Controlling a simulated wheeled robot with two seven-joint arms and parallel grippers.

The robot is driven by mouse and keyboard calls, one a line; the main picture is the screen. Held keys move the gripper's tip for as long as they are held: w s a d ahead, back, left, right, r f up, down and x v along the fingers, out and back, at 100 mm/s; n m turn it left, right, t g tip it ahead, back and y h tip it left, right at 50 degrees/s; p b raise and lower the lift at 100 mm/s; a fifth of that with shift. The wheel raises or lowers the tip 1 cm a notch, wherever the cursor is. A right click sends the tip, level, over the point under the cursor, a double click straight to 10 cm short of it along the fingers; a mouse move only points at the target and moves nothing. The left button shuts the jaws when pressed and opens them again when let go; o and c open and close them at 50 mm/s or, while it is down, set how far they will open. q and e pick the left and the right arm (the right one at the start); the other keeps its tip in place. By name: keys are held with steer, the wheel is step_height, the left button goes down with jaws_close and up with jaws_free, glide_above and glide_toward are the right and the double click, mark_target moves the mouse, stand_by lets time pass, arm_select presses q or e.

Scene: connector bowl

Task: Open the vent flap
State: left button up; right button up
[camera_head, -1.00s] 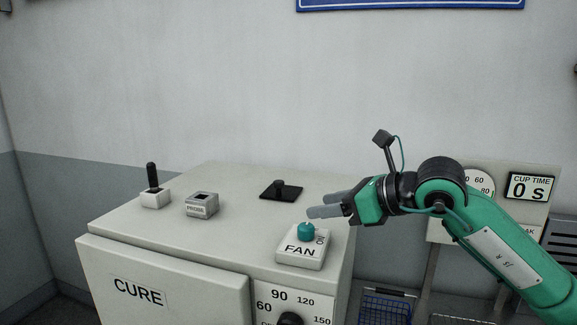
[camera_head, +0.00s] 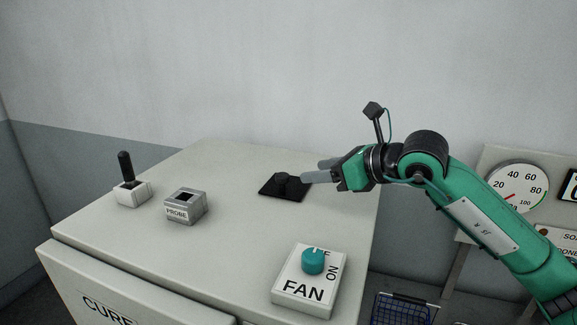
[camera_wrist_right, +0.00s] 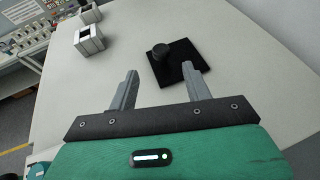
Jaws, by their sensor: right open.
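The vent flap is probably the flat black plate (camera_head: 268,188) with a round black knob on top, lying on the cabinet top; it also shows in the right wrist view (camera_wrist_right: 176,74). It looks flat and closed. My right gripper (camera_head: 312,171) is open beside the plate's right side, its fingers pointing left close to the knob. In the right wrist view the open fingers (camera_wrist_right: 158,80) are apart with nothing between them, and the knob is ahead of them. I cannot tell whether a fingertip touches the knob. My left gripper is not in view.
The pale cabinet top (camera_head: 225,235) carries a FAN switch box (camera_head: 303,287) with a teal knob, a grey PROBE socket (camera_head: 185,208) and a black lever on a white base (camera_head: 131,193). A dial gauge (camera_head: 517,187) and a blue basket (camera_head: 400,310) are at right. The middle of the top is clear.

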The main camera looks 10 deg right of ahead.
mark_target(283, 174)
steer(key=p+x, duration=0.3)
steer(key=x, duration=0.4)
steer(key=shift+w+a, duration=0.3)
steer(key=shift+w, duration=0.05)
steer(key=shift+w+a+f+p, duration=0.35)
steer(key=shift+f, duration=0.05)
jaws_close()
